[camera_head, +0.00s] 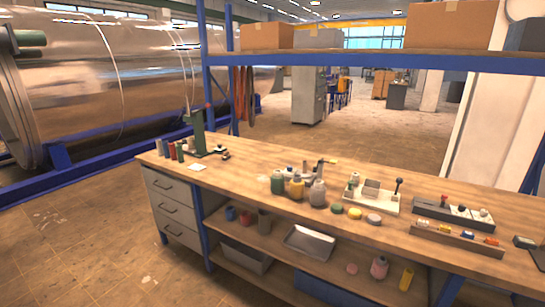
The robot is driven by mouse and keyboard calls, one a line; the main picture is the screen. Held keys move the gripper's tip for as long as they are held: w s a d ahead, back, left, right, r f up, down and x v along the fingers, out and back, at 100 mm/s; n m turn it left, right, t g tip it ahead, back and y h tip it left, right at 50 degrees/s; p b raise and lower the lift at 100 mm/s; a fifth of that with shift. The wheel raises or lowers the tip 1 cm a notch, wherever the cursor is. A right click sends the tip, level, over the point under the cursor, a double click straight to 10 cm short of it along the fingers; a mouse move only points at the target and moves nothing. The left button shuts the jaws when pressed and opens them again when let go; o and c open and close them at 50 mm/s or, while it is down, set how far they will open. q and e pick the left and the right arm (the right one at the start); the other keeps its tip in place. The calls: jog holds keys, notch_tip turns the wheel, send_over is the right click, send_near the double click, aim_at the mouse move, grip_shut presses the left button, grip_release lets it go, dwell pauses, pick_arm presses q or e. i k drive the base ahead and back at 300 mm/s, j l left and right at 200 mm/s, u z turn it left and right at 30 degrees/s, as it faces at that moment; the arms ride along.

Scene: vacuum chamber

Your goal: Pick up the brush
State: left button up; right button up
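I cannot make out a brush for certain. A thin item with a yellow end (329,161) sticks up behind the bottles on the wooden workbench (245,158); it is too small to tell what it is. Neither of my grippers is in view.
On the bench are several bottles (318,193), round lids (354,213), a pale tray (371,199), a dark box with a lever (452,214) and a green stand (199,135). Boxes (267,36) sit on the blue-framed shelf above. The floor (75,250) at front left is clear.

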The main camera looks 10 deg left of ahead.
aim_at(227, 155)
jog(key=i+j, duration=0.25)
jog(key=j, duration=0.25)
jog(key=i+j+z, duration=0.1)
jog(key=i+j, duration=0.15)
jog(key=j, duration=0.25)
jog(key=i+j, duration=0.25)
jog(key=j, duration=0.25)
jog(key=i+j, duration=0.25)
jog(key=j, duration=0.25)
jog(key=i+j+z, duration=0.1)
jog(key=i+j, duration=0.15)
jog(key=j, duration=0.3)
jog(key=i+j, duration=0.25)
jog(key=j, duration=0.25)
jog(key=i+j+z, duration=0.1)
jog(key=j, duration=0.45)
jog(key=i+j, duration=0.3)
jog(key=j, duration=0.25)
